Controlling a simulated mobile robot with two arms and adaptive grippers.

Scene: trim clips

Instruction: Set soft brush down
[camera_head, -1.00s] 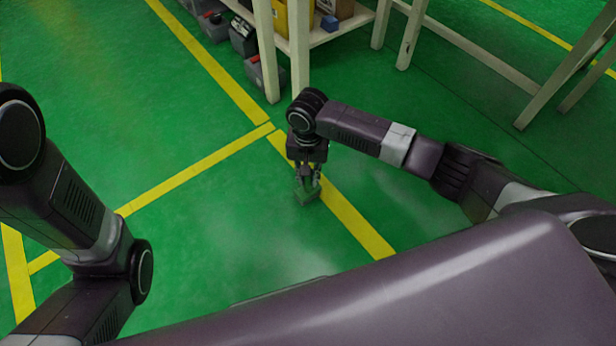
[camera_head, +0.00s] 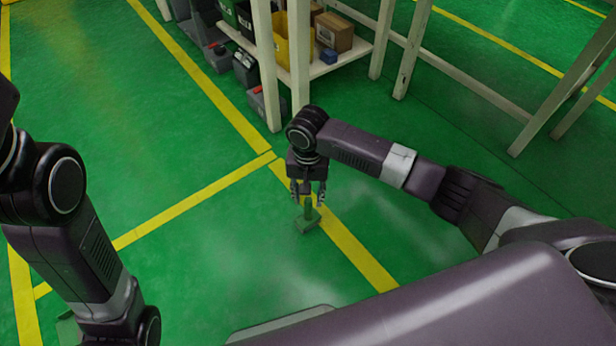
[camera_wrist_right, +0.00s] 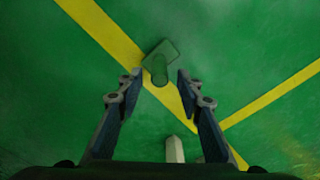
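The soft brush (camera_head: 307,222) is a small green block with a stubby upright handle. It rests on the green floor beside the yellow line. My right gripper (camera_head: 307,197) is just above it, open, with a finger to each side of the handle's top. In the right wrist view the brush (camera_wrist_right: 161,62) shows beyond and between the spread fingertips of the right gripper (camera_wrist_right: 160,84), and neither finger appears to touch it. My left arm comes in at the left, but its gripper is out of view.
Yellow lines (camera_head: 195,198) cross the green floor. A pale shelf unit (camera_head: 325,62) with a yellow bin (camera_head: 292,42), a cardboard box (camera_head: 335,31) and a small blue item (camera_head: 328,56) stands behind. Grey containers (camera_head: 245,70) stand on the floor beside it. The floor around the brush is clear.

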